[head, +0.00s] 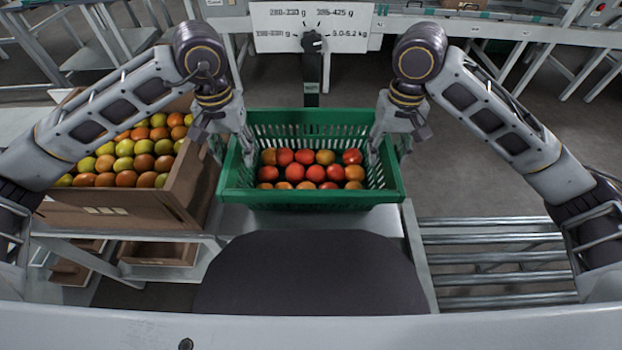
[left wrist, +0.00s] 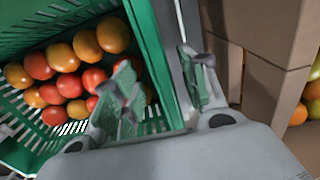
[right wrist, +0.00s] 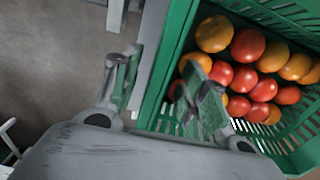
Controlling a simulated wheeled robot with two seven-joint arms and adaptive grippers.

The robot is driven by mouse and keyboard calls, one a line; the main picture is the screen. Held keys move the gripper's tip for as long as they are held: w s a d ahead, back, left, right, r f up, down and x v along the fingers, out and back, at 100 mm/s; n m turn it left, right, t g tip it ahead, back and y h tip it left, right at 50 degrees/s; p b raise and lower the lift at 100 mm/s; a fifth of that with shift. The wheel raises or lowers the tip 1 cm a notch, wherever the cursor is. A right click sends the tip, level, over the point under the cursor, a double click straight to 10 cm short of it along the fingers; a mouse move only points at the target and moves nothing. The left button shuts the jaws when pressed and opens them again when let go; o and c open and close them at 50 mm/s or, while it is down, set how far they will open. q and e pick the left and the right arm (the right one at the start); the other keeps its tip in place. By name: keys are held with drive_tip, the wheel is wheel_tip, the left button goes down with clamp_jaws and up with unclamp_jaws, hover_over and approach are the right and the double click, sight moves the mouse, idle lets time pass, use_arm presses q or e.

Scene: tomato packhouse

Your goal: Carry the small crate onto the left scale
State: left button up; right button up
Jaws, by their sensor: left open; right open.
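The green slatted crate (head: 300,197) stands level on a grey metal surface (head: 318,217) in front of me, holding red and orange tomatoes. My left gripper (head: 233,148) is open at the crate's left side wall. In the left wrist view, one finger is inside the crate, the other outside, with the wall (left wrist: 157,62) between them. My right gripper (head: 388,148) is open at the right side wall in the same way. The right wrist view shows that wall (right wrist: 167,75) between its fingers. A dark post (head: 312,75) stands behind the crate. I cannot tell which surface is the left scale.
A brown box (head: 120,208) of green, yellow and orange tomatoes stands close on the left. A white sign (head: 275,40) with weight ranges is behind the crate. A roller conveyor (head: 495,255) lies at the right. Grey floor is open beyond it.

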use_arm(q)
wheel_tip(320, 180, up, 11)
drive_tip(key=shift+r, duration=0.15)
idle(0.6)
use_arm(e)
drive_tip(key=shift+r, duration=0.15)
idle(0.4)
wheel_tip(320, 180, up, 12)
idle(1.6)
drive_tip(key=shift+f, duration=0.2)
idle(0.5)
